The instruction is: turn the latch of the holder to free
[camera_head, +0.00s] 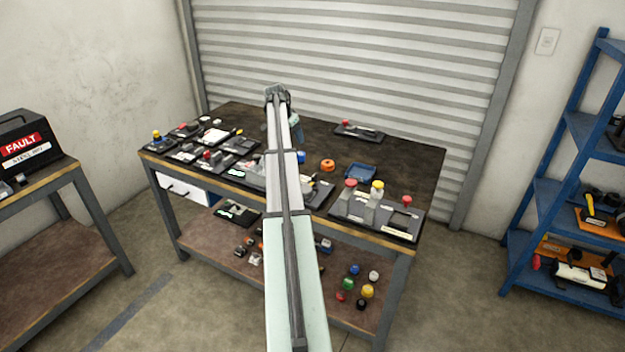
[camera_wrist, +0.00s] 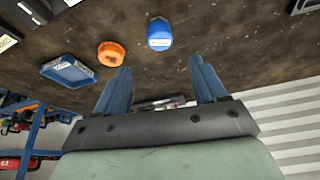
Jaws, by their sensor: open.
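A black plate (camera_head: 358,131) with a red knob (camera_head: 346,123) and a slim grey tool lies at the back of the dark table. It may be the holder; its latch is too small to make out. In the wrist view, a dark flat piece with light parts (camera_wrist: 163,102) shows between the finger bases, partly hidden by my gripper body. My gripper (camera_wrist: 161,64) is open and empty, its blue fingers apart above the table. In the head view my gripper (camera_head: 268,125) is over the back middle of the table, left of that plate, and my arm hides what lies beneath.
On the table (camera_head: 410,160) are an orange roll (camera_head: 327,165), a blue tray (camera_head: 359,172) and a blue-capped container (camera_wrist: 159,35). A shutter (camera_head: 360,60) stands behind. The back right is clear.

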